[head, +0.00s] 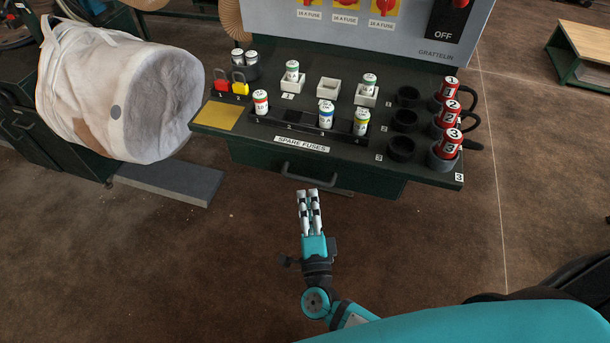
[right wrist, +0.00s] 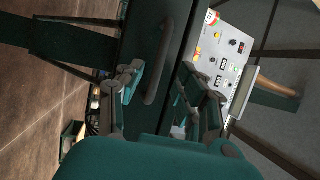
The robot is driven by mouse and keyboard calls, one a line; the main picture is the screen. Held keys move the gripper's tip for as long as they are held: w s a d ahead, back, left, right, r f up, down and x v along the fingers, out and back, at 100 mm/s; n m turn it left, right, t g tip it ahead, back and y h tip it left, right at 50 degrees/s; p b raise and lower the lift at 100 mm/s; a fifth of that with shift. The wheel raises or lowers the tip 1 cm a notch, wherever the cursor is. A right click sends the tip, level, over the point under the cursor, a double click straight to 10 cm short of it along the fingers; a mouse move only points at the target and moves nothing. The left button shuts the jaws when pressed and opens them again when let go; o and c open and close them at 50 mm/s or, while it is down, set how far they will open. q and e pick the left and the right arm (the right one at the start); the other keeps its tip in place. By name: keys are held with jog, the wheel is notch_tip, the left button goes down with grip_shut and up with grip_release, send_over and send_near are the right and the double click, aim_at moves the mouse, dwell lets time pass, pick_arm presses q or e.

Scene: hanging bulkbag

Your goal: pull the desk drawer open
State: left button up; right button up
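The desk drawer (head: 365,184) is a dark green front below the desk's edge; it looks shut. Its dark bar handle (head: 308,180) runs across the front, and it also shows in the right wrist view (right wrist: 163,65). My right gripper (head: 309,192) is just in front of the handle, pointing at it. In the right wrist view, the right gripper's fingers (right wrist: 158,84) are spread apart, with the handle ahead, between their lines. Nothing is held, and I cannot tell whether a fingertip touches the handle. My left gripper is not in view.
The desk top (head: 420,170) above the drawer carries fuses, cups, red cans (head: 447,113) and padlocks. A white bulk bag (head: 120,90) hangs at the left above a grey slab (head: 170,180). The brown floor in front of the drawer is clear apart from my arm.

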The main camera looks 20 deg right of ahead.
aim_at(306, 178)
jog(key=x, duration=0.6)
jog(key=shift+w+p, duration=0.2)
jog(key=shift+p, duration=0.15)
grip_shut()
jog(key=shift+s, duration=0.1)
